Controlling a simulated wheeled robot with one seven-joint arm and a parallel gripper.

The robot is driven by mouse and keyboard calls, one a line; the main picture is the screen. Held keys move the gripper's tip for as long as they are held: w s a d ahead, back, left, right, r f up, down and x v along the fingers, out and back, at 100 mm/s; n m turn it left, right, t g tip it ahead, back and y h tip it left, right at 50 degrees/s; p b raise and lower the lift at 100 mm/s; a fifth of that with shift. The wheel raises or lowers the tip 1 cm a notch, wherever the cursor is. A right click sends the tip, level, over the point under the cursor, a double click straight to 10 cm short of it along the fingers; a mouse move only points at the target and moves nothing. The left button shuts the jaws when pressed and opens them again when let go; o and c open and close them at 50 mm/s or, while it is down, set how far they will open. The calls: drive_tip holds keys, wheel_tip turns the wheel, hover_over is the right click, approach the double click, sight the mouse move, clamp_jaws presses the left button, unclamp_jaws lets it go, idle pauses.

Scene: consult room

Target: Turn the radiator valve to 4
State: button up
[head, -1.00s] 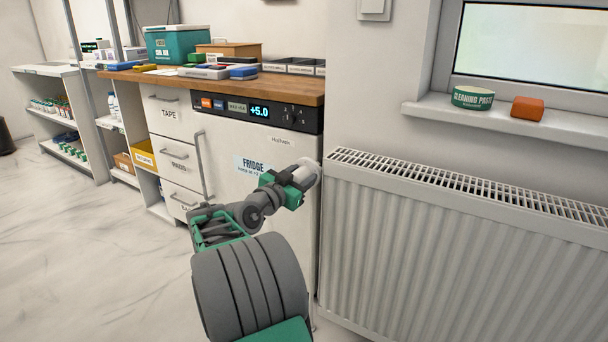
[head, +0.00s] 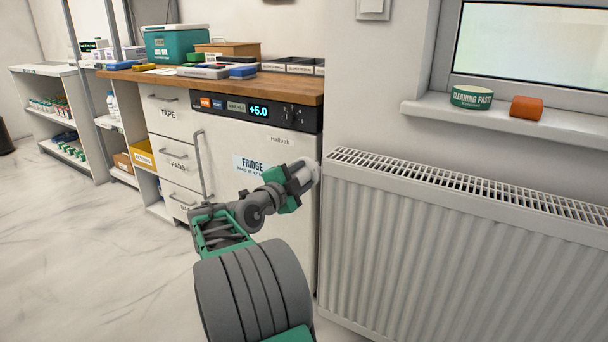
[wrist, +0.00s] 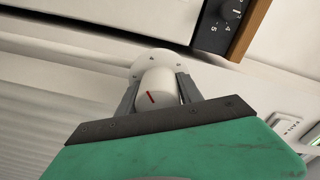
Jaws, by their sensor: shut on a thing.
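The radiator valve (wrist: 155,88) is a white round knob with a short red line on its end. In the head view it shows as a pale knob (head: 314,170) at the radiator's upper left end. My gripper (wrist: 157,95) is shut on it, with one grey finger on each side. Behind the knob is a white scale disc (wrist: 146,62). One small dark mark, perhaps a 4, shows near its top; it is too small to read surely. The red line is tilted, its upper end leaning left. The fingers hide part of the disc.
The fridge (head: 245,160) is close on the left. Its numbered dial (wrist: 231,14) shows in the wrist view.

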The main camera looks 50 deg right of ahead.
drive_tip(key=shift+f+m, duration=0.1)
drive_tip(key=shift+m, duration=0.5)
drive_tip(key=o, duration=1.4)
drive_tip(key=shift+a, duration=0.35)
drive_tip(key=a+p, duration=0.1)
drive_tip(key=a, duration=0.6)
drive_tip(key=shift+s+p, duration=0.3)
drive_tip(key=shift+p, duration=0.1)
